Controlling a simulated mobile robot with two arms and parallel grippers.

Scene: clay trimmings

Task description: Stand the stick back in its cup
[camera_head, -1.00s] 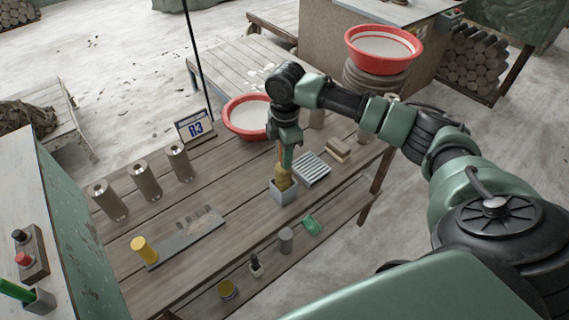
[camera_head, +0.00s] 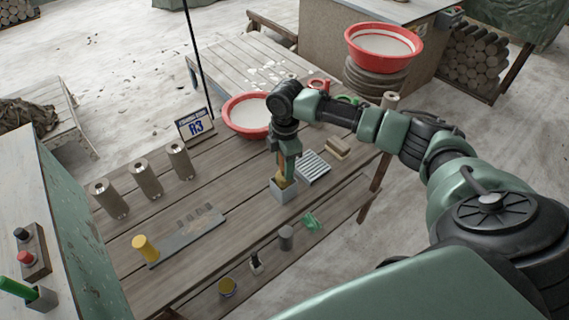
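My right gripper (camera_head: 287,172) points down over a small grey cup (camera_head: 283,191) on the wooden table. It appears shut on a tan stick (camera_head: 286,182), whose lower part shows between the fingers and the cup's rim. The stick looks upright, with its lower end at or inside the cup's mouth. The fingers hide its upper part, and the cup's wall hides its bottom. My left gripper is not in view.
A ribbed grey block (camera_head: 313,167) stands close right of the cup, and a red basin (camera_head: 247,114) is behind. A grey board (camera_head: 188,237) with a yellow cylinder (camera_head: 145,248) lies left. Several clay cylinders (camera_head: 146,180) stand at the back left.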

